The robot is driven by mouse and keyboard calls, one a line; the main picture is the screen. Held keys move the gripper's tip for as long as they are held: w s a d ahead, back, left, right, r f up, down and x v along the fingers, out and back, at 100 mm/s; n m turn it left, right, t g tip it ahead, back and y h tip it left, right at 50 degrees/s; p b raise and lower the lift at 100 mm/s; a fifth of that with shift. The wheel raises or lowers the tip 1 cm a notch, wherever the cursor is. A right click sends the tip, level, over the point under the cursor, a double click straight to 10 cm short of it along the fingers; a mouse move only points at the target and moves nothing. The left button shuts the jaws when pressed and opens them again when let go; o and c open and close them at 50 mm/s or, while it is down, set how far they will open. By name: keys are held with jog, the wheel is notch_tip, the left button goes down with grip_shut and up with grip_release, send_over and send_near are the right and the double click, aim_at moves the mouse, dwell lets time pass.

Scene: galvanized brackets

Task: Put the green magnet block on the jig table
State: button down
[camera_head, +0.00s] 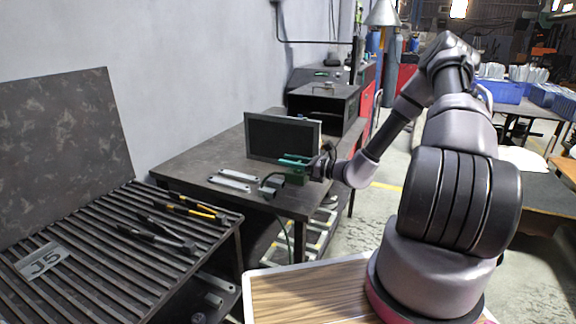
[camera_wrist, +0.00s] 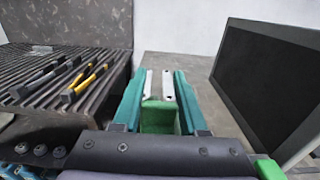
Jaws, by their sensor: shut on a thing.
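My gripper (camera_head: 296,162) is at the front right of the dark desk, beside the monitor. In the wrist view its two teal fingers (camera_wrist: 158,100) are closed on the green magnet block (camera_wrist: 158,117). A slatted dark metal table (camera_head: 100,252) with a white "J5" plate (camera_head: 43,262) stands at the left and looks like the jig table. It also shows in the wrist view (camera_wrist: 108,92).
Hammers and yellow-handled tools (camera_head: 192,208) lie on the slatted table's right side; its left slats look clear. Two pale metal strips (camera_head: 230,184) lie on the desk (camera_head: 205,160). A monitor (camera_head: 283,138) stands close to my gripper. A dark upright panel (camera_head: 67,135) backs the slatted table.

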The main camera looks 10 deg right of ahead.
aim_at(288, 178)
jog(key=shift+a+f, duration=0.15)
jog(key=shift+f, duration=3.2)
jog(key=shift+c, duration=2.2)
grip_release()
jog(key=shift+f, duration=0.15)
